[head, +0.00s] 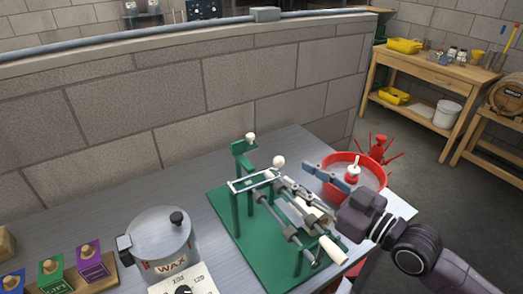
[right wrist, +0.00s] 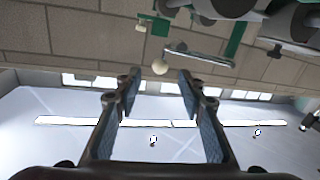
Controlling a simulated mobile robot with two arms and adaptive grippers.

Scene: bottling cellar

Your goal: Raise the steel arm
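A green bench machine (head: 240,228) stands on the grey table. A slim steel arm (head: 250,180) lies low across it, near a white ball knob (head: 278,161). My right gripper (head: 320,173) is to the right of the knob, apart from it, with nothing between its fingers. In the right wrist view its two fingers (right wrist: 160,88) are spread. My forearm and gripper hide part of the machine's right side. My left gripper is in neither view.
A wax pot (head: 162,245) stands left of the machine, with coloured boxes (head: 92,260) further left. A red round tub (head: 366,168) is just behind my right gripper. A block wall (head: 200,110) closes the back. A wooden bench (head: 430,90) stands far right.

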